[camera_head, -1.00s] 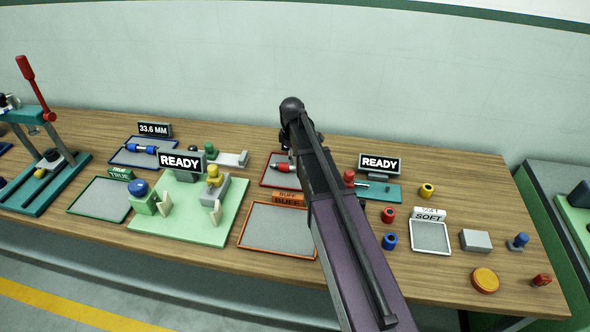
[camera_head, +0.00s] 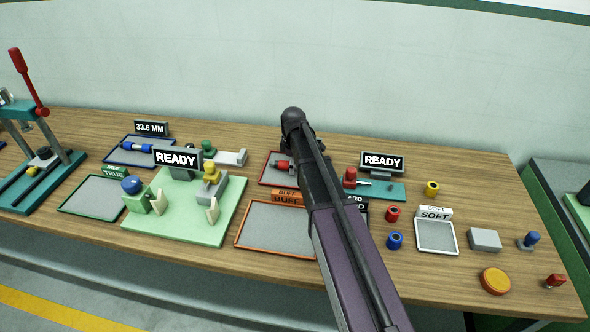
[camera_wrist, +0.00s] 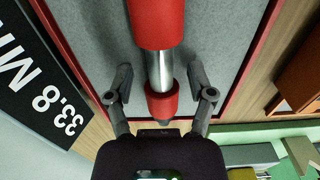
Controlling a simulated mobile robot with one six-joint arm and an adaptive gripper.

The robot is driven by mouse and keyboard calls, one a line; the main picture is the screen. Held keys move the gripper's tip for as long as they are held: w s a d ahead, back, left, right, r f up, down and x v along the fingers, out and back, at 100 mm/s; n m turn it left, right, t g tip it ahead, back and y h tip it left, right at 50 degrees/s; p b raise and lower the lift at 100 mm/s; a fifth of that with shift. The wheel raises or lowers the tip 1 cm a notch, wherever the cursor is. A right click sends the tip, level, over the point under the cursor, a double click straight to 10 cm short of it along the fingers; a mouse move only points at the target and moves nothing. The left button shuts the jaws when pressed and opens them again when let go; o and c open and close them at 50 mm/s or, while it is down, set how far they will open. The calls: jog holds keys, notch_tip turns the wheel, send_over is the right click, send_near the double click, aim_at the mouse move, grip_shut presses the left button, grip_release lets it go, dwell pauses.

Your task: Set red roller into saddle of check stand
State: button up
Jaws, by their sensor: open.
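The red roller (camera_wrist: 158,22) lies in a red-rimmed grey tray (camera_wrist: 216,40). In the wrist view it has a thick red part, a bare steel shaft and a smaller red collar. My gripper (camera_wrist: 160,82) is open, with one finger on each side of the shaft and collar and a gap on both sides. In the head view part of the roller (camera_head: 281,164) shows left of my arm, which hides my fingertips. A light green plate (camera_head: 180,222) carries blue-topped and yellow-topped fixtures and cream upright pieces. I cannot tell for sure which fixture is the check stand.
A black 33.8 MM sign (camera_wrist: 35,80) stands beside the red tray. An orange-rimmed BUFF tray (camera_head: 275,250) lies in front. A teal fixture (camera_head: 385,190) with a READY sign (camera_head: 383,162) is to the right. A blue-rimmed tray (camera_head: 120,162) and a lever press (camera_head: 42,160) are left.

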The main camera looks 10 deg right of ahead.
dwell(0.4)
grip_shut()
jog(key=shift+r, duration=0.2)
notch_tip(320, 180, up, 10)
jog(key=p, duration=1)
jog(key=shift+f, duration=0.2)
jog(key=shift+d, duration=0.15)
dwell(0.9)
